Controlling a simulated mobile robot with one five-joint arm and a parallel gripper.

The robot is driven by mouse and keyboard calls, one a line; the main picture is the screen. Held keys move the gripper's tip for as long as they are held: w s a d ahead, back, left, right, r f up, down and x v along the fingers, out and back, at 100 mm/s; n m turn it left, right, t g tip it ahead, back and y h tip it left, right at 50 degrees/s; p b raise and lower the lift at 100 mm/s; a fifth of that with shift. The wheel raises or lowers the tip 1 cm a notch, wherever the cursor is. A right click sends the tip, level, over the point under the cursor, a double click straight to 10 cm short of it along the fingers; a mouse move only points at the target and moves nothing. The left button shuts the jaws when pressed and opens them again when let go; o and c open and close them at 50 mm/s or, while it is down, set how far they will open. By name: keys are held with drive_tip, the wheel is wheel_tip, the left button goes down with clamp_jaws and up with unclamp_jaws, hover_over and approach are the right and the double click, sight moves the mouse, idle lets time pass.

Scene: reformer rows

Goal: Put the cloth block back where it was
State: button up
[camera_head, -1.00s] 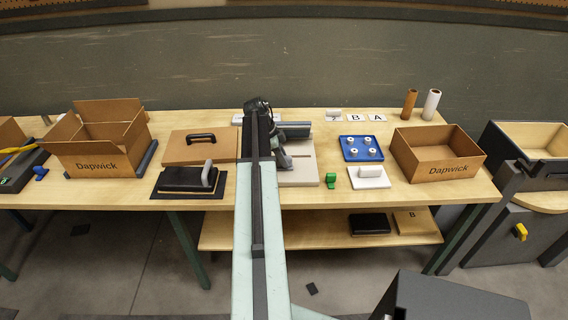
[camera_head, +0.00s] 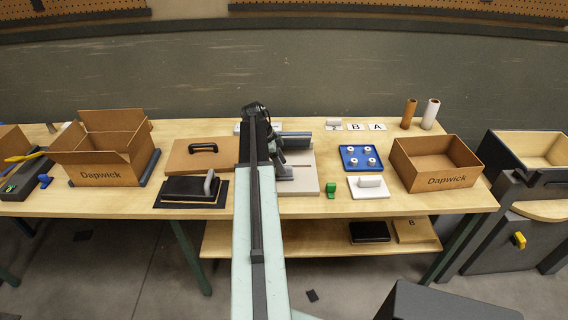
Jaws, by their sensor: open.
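I cannot tell for sure which thing is the cloth block. A small pale block (camera_head: 334,121) lies at the back, by the lettered cards. A white plate with a white grip (camera_head: 369,187) lies at the front right of the table. A black block with a grey upright handle (camera_head: 192,191) sits on a dark mat at the front left. My arm reaches over the table's middle. My gripper (camera_head: 283,170) is open above the left part of a pale grey board (camera_head: 300,184); my arm hides part of it, and I see nothing held.
The wooden table (camera_head: 340,211) also holds a blue tray with white knobs (camera_head: 361,158), a green piece (camera_head: 331,190), a brown board with a black handle (camera_head: 203,155) and two cardboard boxes (camera_head: 102,176) (camera_head: 437,181). Two rolls (camera_head: 431,114) stand at the back right.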

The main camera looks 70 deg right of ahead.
drive_tip(key=p+v, duration=0.7)
drive_tip(key=v, duration=0.2)
drive_tip(key=w+a+f+n+t, duration=0.1)
drive_tip(key=w+a+n, duration=0.6)
drive_tip(key=w+a, duration=0.5)
drive_tip(key=w+a+n+t, duration=0.1)
drive_tip(key=w+a+n, duration=0.6)
drive_tip(key=w+a, duration=0.5)
drive_tip(key=w+a+n+t+y, duration=0.1)
drive_tip(key=a+n, duration=1.6)
drive_tip(key=a, duration=2.4)
drive_tip(key=shift+w+f+n+t+y, duration=0.35)
drive_tip(key=shift+w+t, duration=0.25)
drive_tip(key=shift+w, duration=0.4)
